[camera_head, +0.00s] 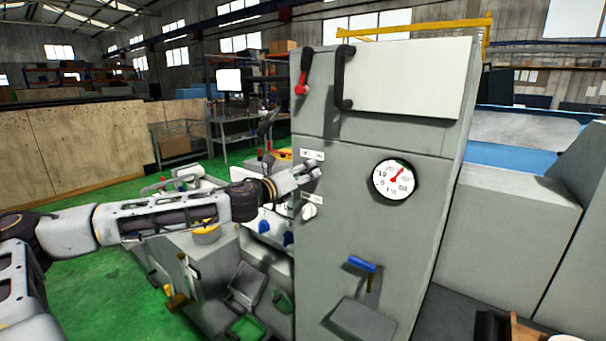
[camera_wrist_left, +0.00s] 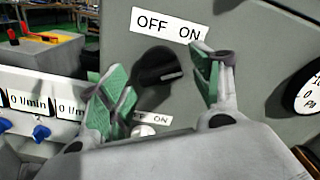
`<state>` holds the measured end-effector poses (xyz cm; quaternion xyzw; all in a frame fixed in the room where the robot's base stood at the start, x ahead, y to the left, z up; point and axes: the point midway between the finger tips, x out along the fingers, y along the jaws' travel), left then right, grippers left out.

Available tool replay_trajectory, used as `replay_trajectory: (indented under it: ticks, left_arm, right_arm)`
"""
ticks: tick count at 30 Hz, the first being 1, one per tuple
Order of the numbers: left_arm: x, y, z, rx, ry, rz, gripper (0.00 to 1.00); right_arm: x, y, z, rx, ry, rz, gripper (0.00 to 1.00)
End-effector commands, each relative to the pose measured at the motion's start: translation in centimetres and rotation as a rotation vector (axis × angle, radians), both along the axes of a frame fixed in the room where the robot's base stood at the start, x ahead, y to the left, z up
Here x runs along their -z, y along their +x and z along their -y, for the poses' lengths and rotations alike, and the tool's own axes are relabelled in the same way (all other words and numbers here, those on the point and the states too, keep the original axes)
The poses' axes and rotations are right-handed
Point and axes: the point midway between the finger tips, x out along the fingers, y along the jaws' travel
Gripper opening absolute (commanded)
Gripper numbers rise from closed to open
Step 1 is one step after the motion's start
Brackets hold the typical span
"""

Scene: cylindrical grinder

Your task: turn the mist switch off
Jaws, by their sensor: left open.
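A black rotary knob (camera_wrist_left: 155,66) sits on the grey panel under a white "OFF ON" label (camera_wrist_left: 168,25) in the left wrist view. A pale mark shows on the knob's right side. A white knob (camera_wrist_left: 144,130) under a second label is partly hidden below; it also shows in the head view (camera_head: 309,211). No mist wording is readable, so I cannot tell which knob is the mist switch. My left gripper (camera_head: 310,173) is open at the upper knob and hides it in the head view. In the wrist view its green-padded fingers (camera_wrist_left: 162,62) flank the black knob; contact is unclear.
A round gauge (camera_head: 394,180) is right of the knobs. A red-tipped lever (camera_head: 301,80) and a black door handle (camera_head: 344,78) are above. Blue knobs (camera_head: 264,226) and a blue-handled lever (camera_head: 362,264) are lower. Green floor (camera_head: 95,285) is open at left.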

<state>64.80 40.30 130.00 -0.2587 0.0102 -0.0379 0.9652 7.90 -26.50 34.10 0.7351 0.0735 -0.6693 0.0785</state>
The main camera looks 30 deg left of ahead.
Motion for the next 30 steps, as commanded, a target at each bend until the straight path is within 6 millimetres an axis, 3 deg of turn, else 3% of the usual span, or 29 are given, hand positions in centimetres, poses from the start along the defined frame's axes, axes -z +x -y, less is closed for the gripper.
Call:
replay_trajectory:
  ticks: [3, 14, 30]
  left_arm:
    - [0.0, 0.0, 0.0, 0.0, 0.0, 0.0, 0.63]
    - [0.01, 0.01, -0.03, 0.0, 0.0, 0.0, 0.19]
    - [0.08, 0.02, -0.04, -0.001, -0.117, -0.007, 0.19]
  right_arm:
    - [0.0, -0.12, 0.02, 0.0, 0.0, -0.001, 0.4]
    - [0.01, -0.19, 0.01, 0.0, 0.0, -0.002, 0.4]
    - [0.86, -0.18, 0.03, 0.0, 0.0, -0.002, 0.4]
